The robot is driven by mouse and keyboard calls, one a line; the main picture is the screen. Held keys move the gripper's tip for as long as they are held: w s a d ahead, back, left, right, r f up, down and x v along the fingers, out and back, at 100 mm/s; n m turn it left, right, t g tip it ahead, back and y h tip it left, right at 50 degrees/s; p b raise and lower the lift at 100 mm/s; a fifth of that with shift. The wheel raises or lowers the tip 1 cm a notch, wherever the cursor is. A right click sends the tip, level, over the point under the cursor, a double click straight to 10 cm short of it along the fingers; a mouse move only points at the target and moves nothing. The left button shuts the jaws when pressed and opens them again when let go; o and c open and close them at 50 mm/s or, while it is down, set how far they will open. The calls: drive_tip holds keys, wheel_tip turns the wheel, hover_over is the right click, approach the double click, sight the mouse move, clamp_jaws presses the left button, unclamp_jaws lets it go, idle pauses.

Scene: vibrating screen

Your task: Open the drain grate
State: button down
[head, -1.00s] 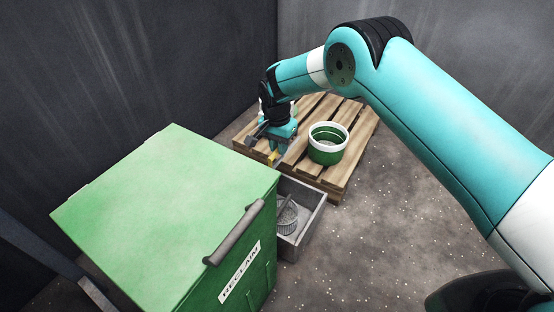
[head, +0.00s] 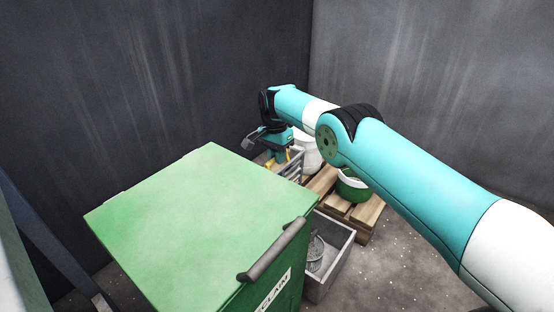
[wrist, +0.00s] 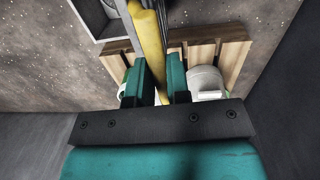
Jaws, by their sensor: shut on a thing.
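My gripper (head: 281,156) is beyond the green box, near the dark back wall. In the wrist view, my gripper (wrist: 161,70) is shut on a yellow bar (wrist: 150,38) running between its fingers. The yellow bar (head: 289,155) also shows in the head view. Grey metal slats, which look like the drain grate (head: 292,167), show beside and below it. In the wrist view, part of the grate (wrist: 176,14) shows as dark slats next to the bar. The green box hides the lower part of the grate, and its hinge is not visible.
The green box (head: 200,205) with a grey handle stands in front. A grey open bin (head: 338,262) holding a basket (head: 315,253) is at its right. A wooden pallet (head: 368,214), green pot (head: 352,187) and white bucket (head: 307,150) stand behind. Walls close the back.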

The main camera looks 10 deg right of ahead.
drive_tip(key=shift+s+f, duration=0.1)
drive_tip(key=shift+f, duration=0.3)
drive_tip(key=c, duration=1.1)
unclamp_jaws()
drive_tip(key=shift+r, duration=0.15)
